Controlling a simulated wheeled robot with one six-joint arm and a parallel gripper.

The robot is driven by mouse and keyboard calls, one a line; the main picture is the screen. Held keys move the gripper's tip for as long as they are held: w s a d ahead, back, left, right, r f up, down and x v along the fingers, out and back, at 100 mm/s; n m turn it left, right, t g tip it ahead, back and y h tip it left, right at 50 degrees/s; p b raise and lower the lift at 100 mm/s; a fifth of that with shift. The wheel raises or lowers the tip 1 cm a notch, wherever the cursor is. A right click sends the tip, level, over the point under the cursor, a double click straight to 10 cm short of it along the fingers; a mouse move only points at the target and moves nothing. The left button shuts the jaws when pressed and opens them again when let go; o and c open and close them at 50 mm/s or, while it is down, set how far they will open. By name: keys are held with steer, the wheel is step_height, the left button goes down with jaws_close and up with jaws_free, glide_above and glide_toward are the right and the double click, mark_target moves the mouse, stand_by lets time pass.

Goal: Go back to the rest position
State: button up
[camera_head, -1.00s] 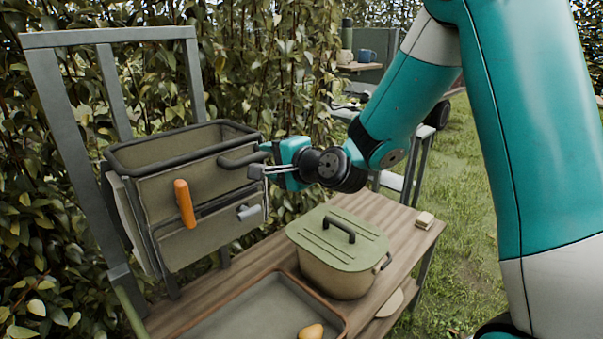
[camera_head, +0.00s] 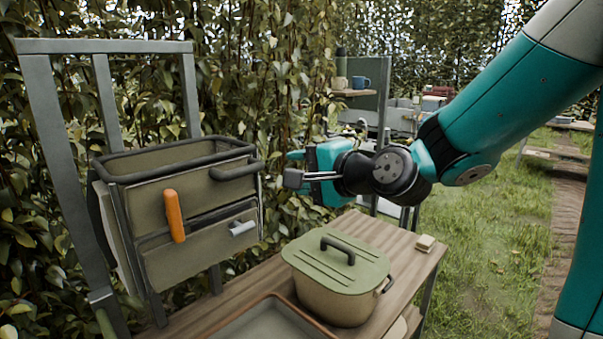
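My gripper (camera_head: 293,172) is in the middle of the view, in the air above and behind the green-lidded pot (camera_head: 338,267). It points left, toward the hanging tool bag (camera_head: 190,205), with a clear gap between its tips and the bag's dark side handle (camera_head: 236,171). The fingers are seen from the side and overlap, so their spacing is unclear. No held object shows at the tips. My teal arm reaches in from the upper right.
The bag hangs on a grey frame (camera_head: 105,46) before a leafy hedge, with an orange-handled tool (camera_head: 174,215) in front. A tray (camera_head: 262,322) and a small block (camera_head: 425,243) are on the wooden bench (camera_head: 363,225). Grass (camera_head: 490,245) lies open at right.

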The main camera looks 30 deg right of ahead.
steer(key=s+a+f+n+g+y, duration=0.25)
steer(key=s+a+n+g, duration=0.25)
steer(key=a+n, duration=0.25)
steer(key=s+a+f+n+g+h, duration=0.1)
steer(key=s+f+n+g, duration=0.1)
steer(key=s+n+g, duration=0.3)
steer(key=s+a+f+n+g+h, duration=0.2)
steer(key=s+f+n+g, duration=0.1)
steer(key=s+n, duration=0.6)
steer(key=s+g, duration=0.1)
steer(key=s, duration=0.2)
steer(key=shift+s+f+g, duration=0.3)
steer(key=shift+s+g, duration=0.1)
steer(key=shift+a, duration=0.15)
